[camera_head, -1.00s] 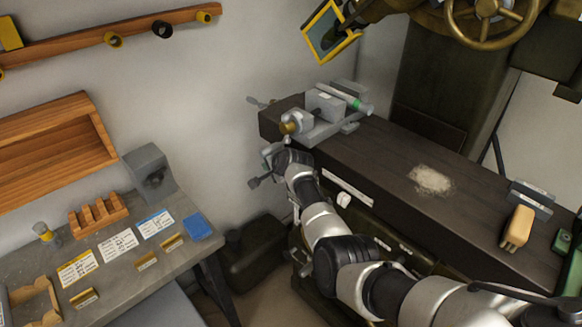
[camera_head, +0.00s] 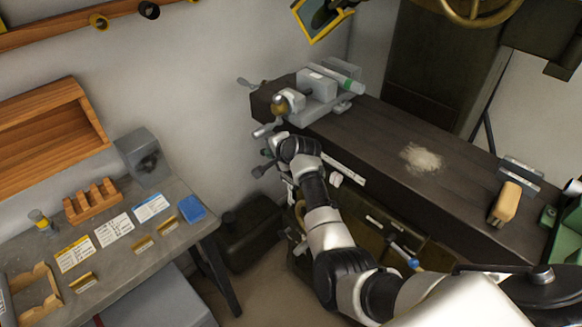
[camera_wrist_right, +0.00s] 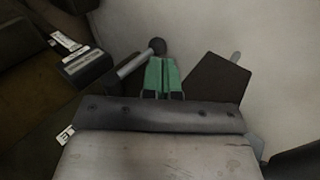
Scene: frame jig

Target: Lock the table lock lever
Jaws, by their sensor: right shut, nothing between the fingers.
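A short lever (camera_wrist_right: 135,65) with a dark ball knob (camera_wrist_right: 157,46) shows in the right wrist view. In the head view a knobbed lever (camera_head: 259,171) shows at the left end of the dark machine table, low beside my right wrist; I take it to be the same one. My right gripper (camera_wrist_right: 162,76), with green fingers, is shut and empty. Its fingers are close beside the lever's knob; I cannot tell if they touch. In the head view the gripper (camera_head: 267,152) is small and partly hidden by the wrist. My left gripper is not in view.
The dark machine table (camera_head: 380,150) carries a grey vise (camera_head: 318,84), a pile of shavings (camera_head: 421,158) and a wooden-backed brush (camera_head: 505,202). A workbench (camera_head: 130,258) with cards and a wooden rack (camera_head: 91,201) stands at left, with a gap between.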

